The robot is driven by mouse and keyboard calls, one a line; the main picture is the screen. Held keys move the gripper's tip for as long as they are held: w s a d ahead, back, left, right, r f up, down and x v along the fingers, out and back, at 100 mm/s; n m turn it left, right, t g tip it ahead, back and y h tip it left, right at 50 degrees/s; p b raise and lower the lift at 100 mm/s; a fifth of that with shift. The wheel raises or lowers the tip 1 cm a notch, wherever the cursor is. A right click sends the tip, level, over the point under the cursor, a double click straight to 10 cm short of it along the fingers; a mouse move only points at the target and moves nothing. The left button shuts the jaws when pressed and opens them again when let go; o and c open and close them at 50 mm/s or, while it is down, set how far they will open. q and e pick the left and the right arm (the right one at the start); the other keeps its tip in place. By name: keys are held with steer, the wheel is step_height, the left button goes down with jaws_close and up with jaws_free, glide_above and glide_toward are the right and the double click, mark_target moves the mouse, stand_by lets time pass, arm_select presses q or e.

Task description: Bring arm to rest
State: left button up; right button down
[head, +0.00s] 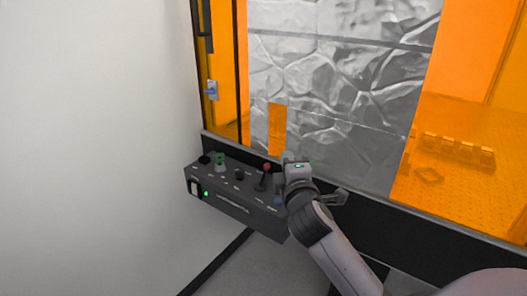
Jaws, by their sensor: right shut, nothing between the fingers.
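My right arm comes in from the bottom right. My right gripper (291,158) is at the right end of a dark control box (240,205), close to its red-tipped lever (264,173). The gripper is shut and holds nothing. The wrist hides part of the box's right end, and I cannot tell whether the gripper touches the box. My left gripper is not in view.
The box carries a green knob (219,161), black knobs and a switch beside a green light. Behind it stand orange see-through panels (470,110) and a crumpled silvery sheet (340,95). A white wall (95,140) fills the left. Some floor shows below the box.

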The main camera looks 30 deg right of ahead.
steer(key=s+a+f+m+g+y, duration=0.1)
steer(key=s+a+f+y, duration=0.25)
steer(key=f, duration=0.55)
steer(key=s+a+f+m+g+y, duration=0.2)
steer(key=s+a+f, duration=0.15)
steer(key=f, duration=0.45)
steer(key=s+a+f+m+g+y, duration=0.1)
steer(key=s+a+f+m+y, duration=0.1)
steer(key=s+a+f+m, duration=0.2)
steer(key=s+a+f+m+g+y, duration=0.2)
steer(key=s+a+f+m, duration=0.1)
steer(key=s+f, duration=0.6)
steer(key=shift+s+a+f+m, duration=0.15)
steer(key=shift+s+a+m, duration=0.25)
steer(key=shift+s+a, duration=0.55)
steer(key=shift+s+d, duration=0.3)
steer(key=shift+d, duration=0.1)
